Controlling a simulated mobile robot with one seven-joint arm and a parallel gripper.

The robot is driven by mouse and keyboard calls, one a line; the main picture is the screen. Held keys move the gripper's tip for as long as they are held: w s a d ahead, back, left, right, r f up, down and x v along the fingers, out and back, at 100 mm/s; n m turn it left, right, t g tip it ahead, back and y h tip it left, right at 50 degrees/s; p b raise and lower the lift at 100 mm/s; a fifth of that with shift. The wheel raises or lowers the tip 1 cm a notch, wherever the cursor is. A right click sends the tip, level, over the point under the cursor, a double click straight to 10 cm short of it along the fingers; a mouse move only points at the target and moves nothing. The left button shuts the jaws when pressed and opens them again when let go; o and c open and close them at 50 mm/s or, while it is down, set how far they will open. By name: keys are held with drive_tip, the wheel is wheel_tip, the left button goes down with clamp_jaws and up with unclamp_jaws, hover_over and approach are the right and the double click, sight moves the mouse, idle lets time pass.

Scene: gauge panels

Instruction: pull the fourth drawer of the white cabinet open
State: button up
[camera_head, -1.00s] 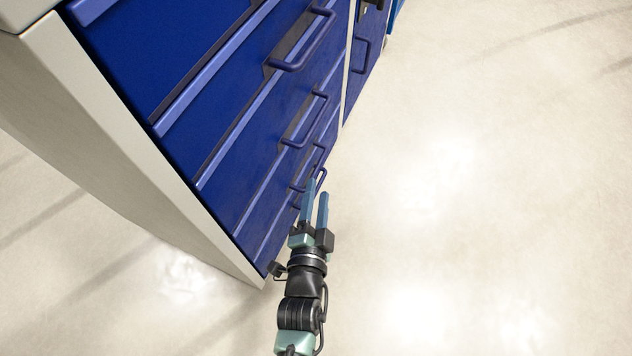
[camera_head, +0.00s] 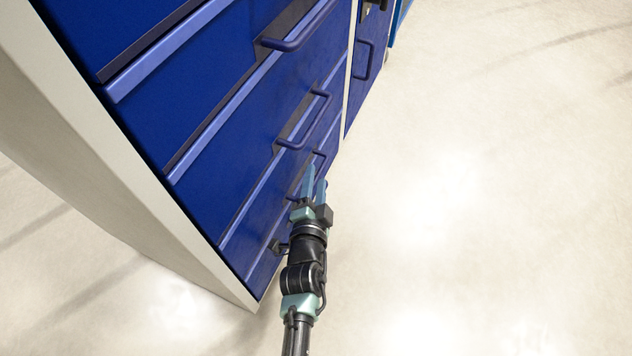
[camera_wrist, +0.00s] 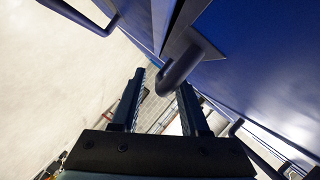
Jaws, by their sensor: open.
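The white cabinet (camera_head: 120,150) has blue drawer fronts and bar handles. In the head view all the visible drawers look shut. My gripper (camera_head: 315,178) is open at a low drawer handle (camera_head: 319,154), which it partly hides. In the wrist view my gripper (camera_wrist: 162,82) has its two fingers apart, with the bent end of a dark handle (camera_wrist: 180,70) between and just beyond the fingertips. I cannot tell whether a finger touches it. The top of the cabinet is out of view, so I cannot count which drawer this is.
Two higher handles, the upper (camera_head: 300,28) and the lower (camera_head: 305,122), stick out from the drawer fronts. A blue door with a handle (camera_head: 363,60) adjoins at the back. The pale floor (camera_head: 480,200) to the right is clear.

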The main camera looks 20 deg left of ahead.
drive_tip(key=shift+w+a, duration=0.1)
drive_tip(key=shift+w, duration=0.25)
drive_tip(key=shift+c, duration=0.2)
clamp_jaws()
idle(1.1)
